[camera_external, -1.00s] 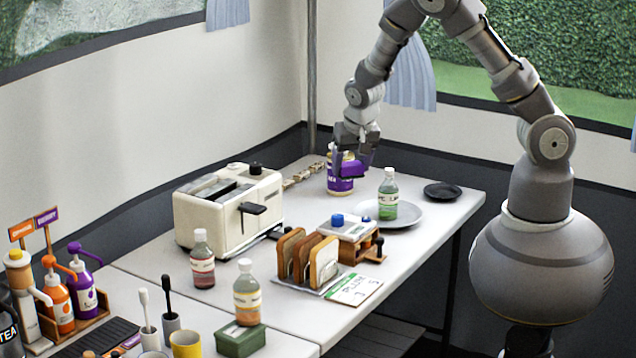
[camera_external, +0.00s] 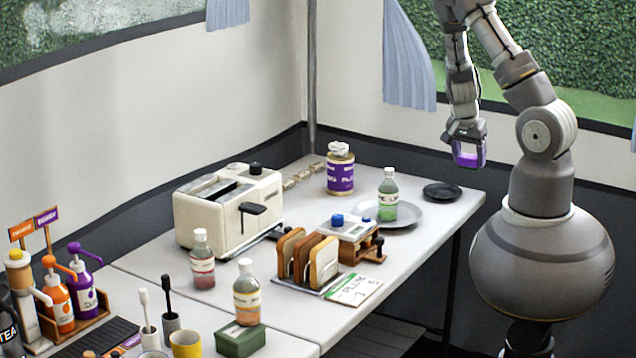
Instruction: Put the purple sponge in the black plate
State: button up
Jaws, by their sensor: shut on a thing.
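The purple sponge (camera_external: 467,159) is between the fingers of my gripper (camera_external: 468,160), which is shut on it. My gripper holds it in the air above the far right end of the table, apart from the tabletop. The small black plate (camera_external: 442,191) lies flat at the right end of the table. In the picture my gripper is above and a little to the right of the plate. The plate is empty.
A grey plate (camera_external: 408,219) with a green bottle (camera_external: 388,195) on it is left of the black plate. A purple-labelled jar (camera_external: 340,172) stands farther back. A toaster (camera_external: 229,212), bread rack (camera_external: 315,264) and bottles fill the left. The table edge (camera_external: 484,196) is close by.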

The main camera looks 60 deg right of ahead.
notch_tip(320, 180, down, 7)
jog(key=b, duration=0.3)
send_over(438, 193)
jog(key=a, duration=0.2)
jog(key=shift+s+d+f+t, duration=0.1)
jog(key=shift+d+f+t, duration=0.1)
jog(key=shift+f, duration=0.4)
jog(key=shift+s+d+f+t, duration=0.1)
jog(key=shift+f+t, duration=0.1)
jog(key=shift+f, duration=0.35)
jog(key=shift+w+f, duration=0.1)
jog(key=shift+w, duration=0.05)
jog(key=shift+f+b, duration=0.5)
jog(key=shift+f, duration=1.05)
jog(key=shift+f+b, duration=0.5)
jog(key=shift+f, duration=0.1)
jog(key=o, duration=1.1)
